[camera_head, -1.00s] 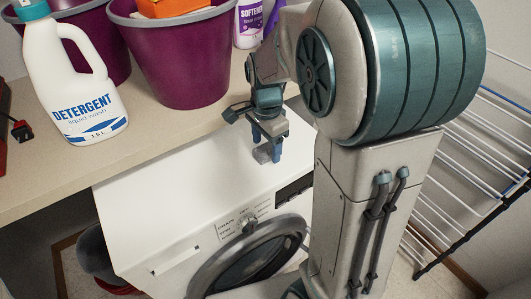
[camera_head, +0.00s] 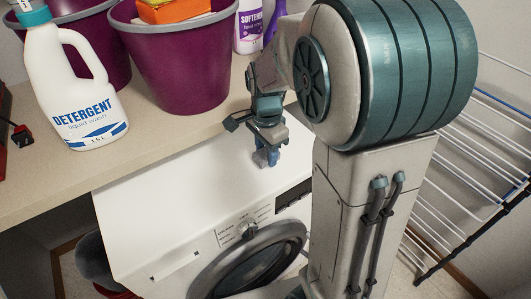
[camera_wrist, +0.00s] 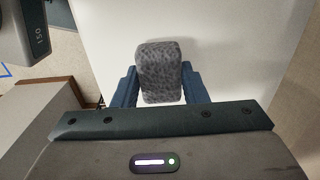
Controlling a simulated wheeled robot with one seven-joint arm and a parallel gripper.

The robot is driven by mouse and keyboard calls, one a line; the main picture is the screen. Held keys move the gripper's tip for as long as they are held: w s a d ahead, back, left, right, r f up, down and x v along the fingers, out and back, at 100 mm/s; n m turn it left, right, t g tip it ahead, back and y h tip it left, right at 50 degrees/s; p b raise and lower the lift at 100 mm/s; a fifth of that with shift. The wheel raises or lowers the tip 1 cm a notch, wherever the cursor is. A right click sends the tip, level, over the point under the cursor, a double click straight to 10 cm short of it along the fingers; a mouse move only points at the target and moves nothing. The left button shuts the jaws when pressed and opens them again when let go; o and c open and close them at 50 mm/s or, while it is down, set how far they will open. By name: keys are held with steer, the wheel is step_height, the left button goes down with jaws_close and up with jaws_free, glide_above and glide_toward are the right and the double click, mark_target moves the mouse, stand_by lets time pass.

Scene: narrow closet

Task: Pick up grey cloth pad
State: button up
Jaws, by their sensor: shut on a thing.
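The grey cloth pad (camera_wrist: 160,70) shows in the wrist view as a speckled grey block with rounded corners. It sits between the two blue fingers of my gripper (camera_wrist: 160,90), which is shut on it. In the head view my gripper (camera_head: 268,157) is above the white top of the washing machine (camera_head: 170,190), near the counter edge. There the pad is mostly hidden by the fingers and hard to make out. I cannot tell the exact gap between the pad and the machine top.
A white detergent bottle (camera_head: 75,85) and a purple bucket (camera_head: 185,65) stand on the beige counter (camera_head: 40,180). A softener bottle (camera_head: 248,25) is behind. A drying rack (camera_head: 460,170) stands at the right. The washer top left of my gripper is clear.

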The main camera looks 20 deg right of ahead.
steer(key=r, duration=0.4)
steer(key=shift+d, duration=0.3)
steer(key=s+d+r, duration=0.2)
steer(key=d+r, duration=0.4)
steer(key=d, duration=0.4)
steer(key=shift+s+d+r+p, duration=0.2)
steer(key=shift+s+d+p, duration=0.1)
steer(key=shift+d+p, duration=0.15)
steer(key=shift+o, duration=0.3)
steer(key=shift+a, duration=0.1)
